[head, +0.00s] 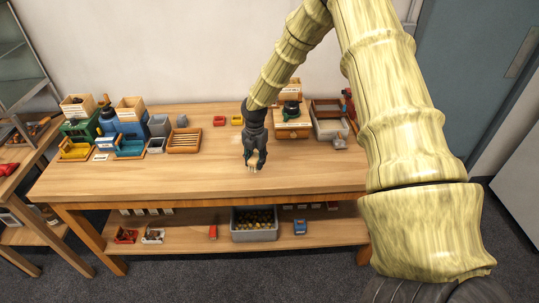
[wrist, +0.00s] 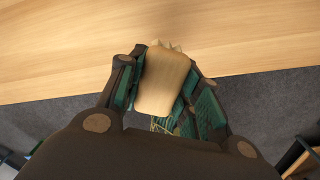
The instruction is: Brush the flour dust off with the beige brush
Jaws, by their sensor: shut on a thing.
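My gripper (head: 256,158) is low over the middle of the workbench (head: 310,178), towards its front edge. In the wrist view my gripper (wrist: 165,90) is shut on the beige brush (wrist: 163,82), with green finger pads on both sides of its block. Pale pointed tips show at the brush's far end. In the head view only a small pale bit of the brush (head: 254,169) shows below the fingers. I cannot tell whether it touches the wood. A faint pale patch that may be the flour dust (head: 236,139) lies just left of my gripper.
Bins, a blue bottle (head: 109,121) and a wooden slatted tray (head: 184,140) stand at the back left. Red (head: 219,120) and yellow (head: 237,120) small trays lie behind my gripper. Boxes (head: 292,128) stand at the back right. A grey crate (head: 255,224) sits on the lower shelf. The front wood is clear.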

